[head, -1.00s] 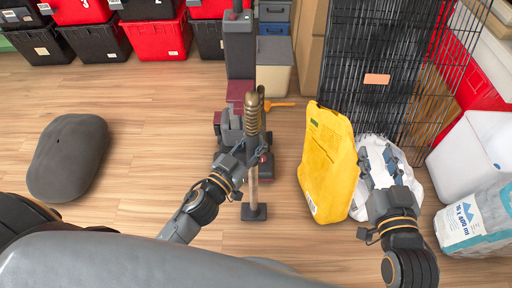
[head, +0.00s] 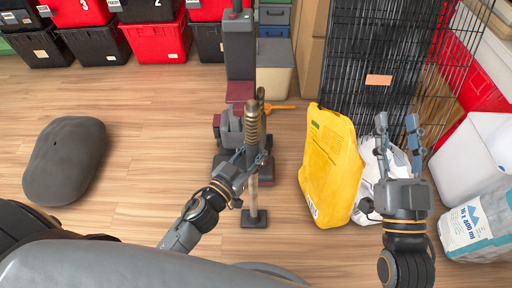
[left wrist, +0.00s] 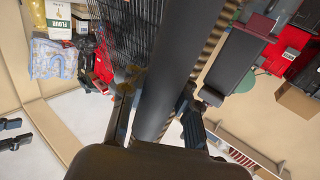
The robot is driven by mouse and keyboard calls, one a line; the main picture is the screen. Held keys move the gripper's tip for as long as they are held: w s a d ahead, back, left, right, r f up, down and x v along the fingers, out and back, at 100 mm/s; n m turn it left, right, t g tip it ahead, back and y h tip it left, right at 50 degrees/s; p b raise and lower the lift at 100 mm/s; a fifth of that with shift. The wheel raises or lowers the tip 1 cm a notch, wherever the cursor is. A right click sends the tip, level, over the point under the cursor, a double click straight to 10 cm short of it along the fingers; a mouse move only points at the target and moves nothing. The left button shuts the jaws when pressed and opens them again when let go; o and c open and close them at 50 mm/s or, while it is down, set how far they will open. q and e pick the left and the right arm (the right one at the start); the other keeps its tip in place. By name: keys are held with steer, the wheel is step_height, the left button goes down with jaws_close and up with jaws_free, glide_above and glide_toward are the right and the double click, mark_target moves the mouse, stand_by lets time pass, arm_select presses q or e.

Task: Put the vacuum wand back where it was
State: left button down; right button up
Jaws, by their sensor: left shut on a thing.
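The vacuum wand (head: 252,134) stands roughly upright in the head view, with a bronze ribbed top, a dark middle, a pale tube and a dark flat foot (head: 254,218) low over the floor. I cannot tell whether the foot touches the floor. My left gripper (head: 252,160) is shut on the wand's middle. In the left wrist view a thick dark tube (left wrist: 182,60) runs up between its fingers. The vacuum's tall grey and maroon body (head: 239,55) stands just behind the wand, partly hidden by it. My right gripper (head: 397,128) is open and empty at the right.
A yellow bag (head: 331,165) and a white bag (head: 369,180) stand between the wand and my right arm. A black wire crate (head: 372,55) is behind them. A grey cushion-like lump (head: 65,158) lies at the left. The floor between it and the wand is clear.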

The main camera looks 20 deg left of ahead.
arm_select(q)
steer(key=c, duration=1.6)
jaws_free()
steer(key=shift+c, duration=0.2)
steer(key=o, duration=0.6)
steer(key=shift+o, duration=0.2)
arm_select(e)
steer(key=shift+r, duration=0.15)
arm_select(q)
steer(key=shift+r, duration=0.15)
steer(key=v, duration=1.1)
steer(key=w+d+r+t, duration=0.1)
steer(key=w+r+t, duration=0.1)
steer(key=r, duration=0.8)
steer(key=w+d+r+t, duration=0.1)
steer(key=w+r, duration=0.3)
steer(key=r, duration=0.7)
steer(key=shift+d+n+t, duration=0.4)
steer(key=shift+d, duration=0.1)
arm_select(e)
steer(key=shift+w+d+f+g+h, duration=0.15)
steer(key=shift+f+g, duration=0.1)
steer(key=shift+f, duration=0.35)
steer(key=shift+w+a+f+g+h, duration=0.15)
steer(key=shift+f+g, duration=0.1)
steer(key=shift+f, duration=0.3)
arm_select(q)
steer(key=shift+w, duration=0.1)
